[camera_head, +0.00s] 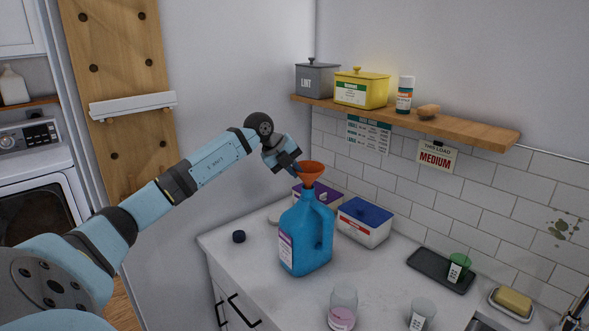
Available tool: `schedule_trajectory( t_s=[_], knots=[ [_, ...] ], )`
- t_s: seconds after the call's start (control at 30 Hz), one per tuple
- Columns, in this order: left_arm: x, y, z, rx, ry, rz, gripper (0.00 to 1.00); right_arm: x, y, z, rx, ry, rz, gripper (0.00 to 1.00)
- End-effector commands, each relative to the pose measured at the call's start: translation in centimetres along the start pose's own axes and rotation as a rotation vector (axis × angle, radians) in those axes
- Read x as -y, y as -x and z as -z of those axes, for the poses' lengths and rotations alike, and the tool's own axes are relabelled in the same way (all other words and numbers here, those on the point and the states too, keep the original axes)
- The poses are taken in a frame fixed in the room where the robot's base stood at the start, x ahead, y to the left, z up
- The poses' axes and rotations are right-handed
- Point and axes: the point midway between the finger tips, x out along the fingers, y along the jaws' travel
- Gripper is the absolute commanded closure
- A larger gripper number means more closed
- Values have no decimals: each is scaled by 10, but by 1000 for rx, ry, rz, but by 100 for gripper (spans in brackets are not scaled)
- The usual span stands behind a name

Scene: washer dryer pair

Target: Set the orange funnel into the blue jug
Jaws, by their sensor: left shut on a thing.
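The blue jug (305,240) stands upright on the white countertop, its handle on the right and a label on its left side. The orange funnel (312,171) is at the jug's mouth, wide end up. Its lower part meets the neck; how deep the spout sits is hidden. My left gripper (294,170) comes in from the upper left and is shut on the funnel's left rim. My right gripper is not in view.
Behind stand a purple box (327,192) and a blue-topped box (365,224). A cup with pink liquid (342,310) and a clear cup (422,314) stand in front. A dark tray (428,268) lies right.

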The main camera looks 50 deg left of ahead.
Motion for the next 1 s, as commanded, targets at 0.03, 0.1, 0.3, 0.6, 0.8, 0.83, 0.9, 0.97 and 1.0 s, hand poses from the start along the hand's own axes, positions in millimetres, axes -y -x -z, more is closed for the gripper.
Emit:
schedule_trajectory(
  t_s=[0.03,0.1,0.3,0.6,0.8,0.83,0.9,0.97,1.0],
  knots=[
    [-1,-1,0,0,0,0,100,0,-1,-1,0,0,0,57],
    [-2,-2,0,0,0,0,100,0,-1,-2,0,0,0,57],
    [-4,-6,0,0,0,-1,100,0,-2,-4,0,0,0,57],
    [-8,-10,1,0,0,0,100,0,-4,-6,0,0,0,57],
    [-8,-11,1,0,0,0,100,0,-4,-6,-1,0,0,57],
    [-8,-11,1,0,0,0,100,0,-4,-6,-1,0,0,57],
    [-8,-11,1,0,0,0,100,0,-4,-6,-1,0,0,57],
    [-8,-11,1,0,0,0,88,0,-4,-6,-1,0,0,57],
    [-8,-11,1,0,0,0,78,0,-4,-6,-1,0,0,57]
  ],
)
